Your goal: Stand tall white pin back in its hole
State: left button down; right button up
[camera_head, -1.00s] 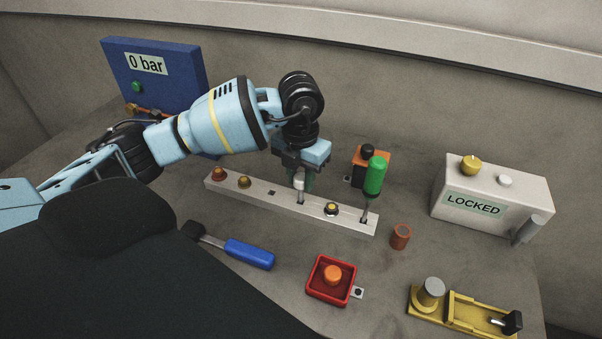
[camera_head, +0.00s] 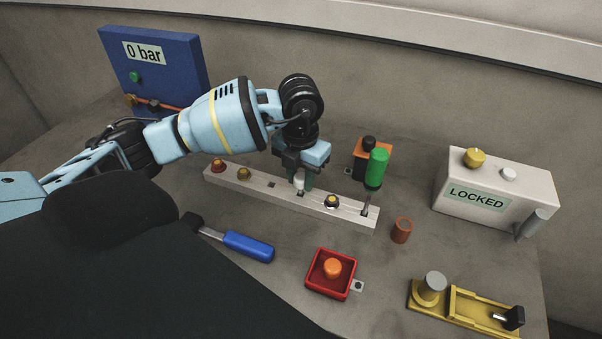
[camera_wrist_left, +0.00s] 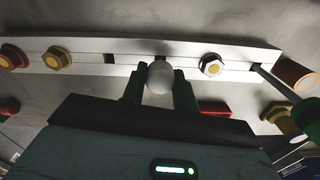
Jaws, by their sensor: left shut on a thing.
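The tall white pin (camera_head: 299,186) is between the fingers of my left gripper (camera_head: 301,182), which is shut on it. The pin is about upright at a hole of the pale rail (camera_head: 315,207), its lower end down at the rail's top; how deep it sits is hidden. In the left wrist view its round white head (camera_wrist_left: 160,77) shows between the two dark green fingers, in front of a dark slot in the rail (camera_wrist_left: 85,48). My right gripper is not in view.
The rail also holds hex-headed pieces (camera_head: 331,201), an empty square hole (camera_head: 272,184) and a green-handled tool (camera_head: 376,168). An orange block (camera_head: 372,158) stands close behind.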

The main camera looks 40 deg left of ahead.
pick_arm(q)
jog(key=shift+f, duration=0.35)
dwell(0.5)
jog(key=c, duration=1.4)
grip_release()
jog(key=o, duration=0.6)
jog(key=shift+c, duration=0.2)
jog(key=shift+r, duration=3.9)
